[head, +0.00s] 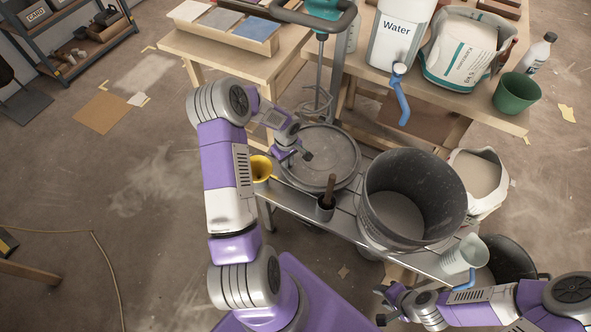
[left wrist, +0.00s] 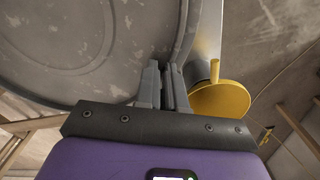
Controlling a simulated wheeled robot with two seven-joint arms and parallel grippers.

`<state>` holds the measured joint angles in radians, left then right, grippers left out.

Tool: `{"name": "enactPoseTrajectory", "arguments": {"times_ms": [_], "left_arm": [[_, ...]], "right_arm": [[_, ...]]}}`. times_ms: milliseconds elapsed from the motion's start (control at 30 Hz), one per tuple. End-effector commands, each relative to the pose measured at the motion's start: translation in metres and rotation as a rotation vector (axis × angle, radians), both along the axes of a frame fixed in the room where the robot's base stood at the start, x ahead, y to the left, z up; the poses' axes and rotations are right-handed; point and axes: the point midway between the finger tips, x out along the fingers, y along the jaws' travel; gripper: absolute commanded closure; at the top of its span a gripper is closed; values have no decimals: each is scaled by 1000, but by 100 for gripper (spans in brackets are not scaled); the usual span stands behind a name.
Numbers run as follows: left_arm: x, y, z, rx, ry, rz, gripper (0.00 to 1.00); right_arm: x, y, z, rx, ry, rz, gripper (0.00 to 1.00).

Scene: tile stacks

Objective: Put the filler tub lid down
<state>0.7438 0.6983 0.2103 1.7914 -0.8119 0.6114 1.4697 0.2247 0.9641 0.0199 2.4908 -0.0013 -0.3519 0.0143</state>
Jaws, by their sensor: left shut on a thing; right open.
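The filler tub lid is a large, round, scuffed grey disc (head: 325,172) at the left end of the narrow metal bench. It fills the upper left of the left wrist view (left wrist: 75,45). My left gripper (head: 305,155) reaches over it from the left, and its fingers (left wrist: 163,85) are shut at the lid's rim. I cannot tell whether the lid rests on something or hangs just above it. A large dark open tub (head: 415,190) with grey contents stands to the right of the lid. My right gripper (head: 382,305) is open and empty at the lower right.
A dark cup with a brown handle (head: 325,208) stands before the lid. A white jug (head: 464,254) is right of the tub. A mixer (head: 321,65) stands behind.

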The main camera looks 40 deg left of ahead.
Motion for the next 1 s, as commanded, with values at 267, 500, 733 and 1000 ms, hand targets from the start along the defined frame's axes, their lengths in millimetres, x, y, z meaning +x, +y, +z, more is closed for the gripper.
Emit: {"name": "enactPoseTrajectory", "arguments": {"times_ms": [267, 500, 733, 1000], "left_arm": [[0, 0, -27, 0, -2, 0, 100], [1, 0, -55, -1, -3, 1, 100], [1, 0, -54, 0, -3, 0, 100], [1, 0, -62, 0, -3, -2, 100]], "right_arm": [[0, 0, -11, 0, 0, 0, 57], [0, 0, -22, 0, 0, 0, 57], [0, 0, -20, 0, 0, 0, 57], [0, 0, -23, 0, 0, 0, 57]]}}
